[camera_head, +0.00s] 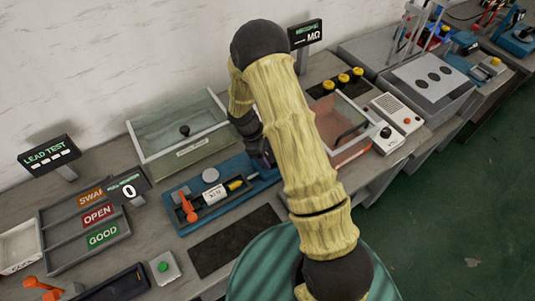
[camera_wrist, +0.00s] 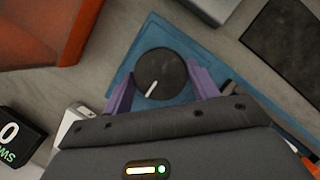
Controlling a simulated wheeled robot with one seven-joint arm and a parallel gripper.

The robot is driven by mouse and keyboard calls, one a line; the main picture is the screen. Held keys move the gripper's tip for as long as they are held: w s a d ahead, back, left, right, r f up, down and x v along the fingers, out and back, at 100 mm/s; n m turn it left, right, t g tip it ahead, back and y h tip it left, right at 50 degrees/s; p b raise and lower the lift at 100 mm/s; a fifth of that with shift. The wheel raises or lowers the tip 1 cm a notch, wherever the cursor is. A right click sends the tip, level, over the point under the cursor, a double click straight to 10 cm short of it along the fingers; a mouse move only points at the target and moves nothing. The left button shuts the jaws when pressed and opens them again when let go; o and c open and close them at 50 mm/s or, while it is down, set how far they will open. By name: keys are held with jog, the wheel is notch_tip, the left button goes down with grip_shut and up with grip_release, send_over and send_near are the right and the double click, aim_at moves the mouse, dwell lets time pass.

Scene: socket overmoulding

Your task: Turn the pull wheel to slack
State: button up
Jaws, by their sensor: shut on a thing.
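The pull wheel (camera_wrist: 158,66) is a dark round knob with a white pointer line, seen from above in the wrist view. The line points down and slightly left there. It sits on a blue base plate (camera_wrist: 143,36). The purple fingers of my gripper (camera_wrist: 162,88) stand on either side of the wheel and are shut on it. In the head view my gripper (camera_head: 262,152) is over the right end of the blue fixture (camera_head: 178,223), and my arm hides the wheel. An orange lever (camera_head: 187,206) and a white label (camera_head: 214,194) show on the fixture.
A clear-lidded box (camera_head: 180,125) stands behind the fixture. A reddish clear-sided box (camera_head: 357,151) is on the right. A dark mat (camera_head: 233,242) lies in front.

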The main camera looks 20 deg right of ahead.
jog(key=o, duration=1)
jog(key=b+v, duration=0.2)
jog(key=v, duration=1.5)
jog(key=shift+a+r, duration=0.1)
jog(key=shift+r, duration=0.1)
jog(key=s+d+r+m+t+y, duration=0.1)
jog(key=s+d+m, duration=0.1)
jog(key=s+m, duration=0.2)
jog(key=s+d+r+m+t+y, duration=0.1)
jog(key=s+d+m+t, duration=0.1)
jog(key=s+m, duration=0.2)
jog(key=s+d+r+m+t+y, duration=0.1)
jog(key=s+m, duration=0.3)
jog(key=s, duration=0.5)
jog(key=shift+s+d+r+m+t+y, duration=0.15)
jog(key=shift+d+r+m+y, duration=0.1)
jog(key=shift+d, duration=0.15)
jog(key=shift+s+d+r+m+t+y, duration=0.15)
jog(key=shift+d+y, duration=0.1)
jog(key=shift+d, duration=0.15)
